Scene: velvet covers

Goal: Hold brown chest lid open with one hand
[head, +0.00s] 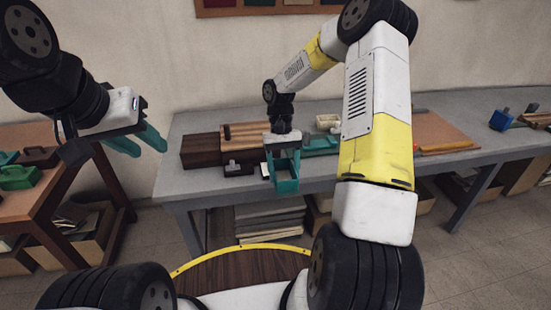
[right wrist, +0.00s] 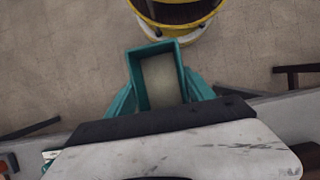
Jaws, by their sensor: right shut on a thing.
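A dark brown wooden box (head: 200,150) sits at the left end of the grey workbench, beside a lighter striped wooden piece (head: 256,131). I cannot tell which of these belongs to the chest lid, or whether the lid is raised. My right gripper (head: 284,172) is in front of them at the bench's front edge, shut on a teal, open box-like thing (right wrist: 134,72) with a pale inside, which points out over the floor in the right wrist view. My left gripper (head: 151,152) is open and empty, in the air left of the bench.
The grey workbench (head: 182,185) runs to the right, with a wooden board (head: 433,128) and a blue thing (head: 500,117) on it. A reddish-brown table (head: 60,181) at the left bears green items (head: 18,178). Boxes stand on the floor below.

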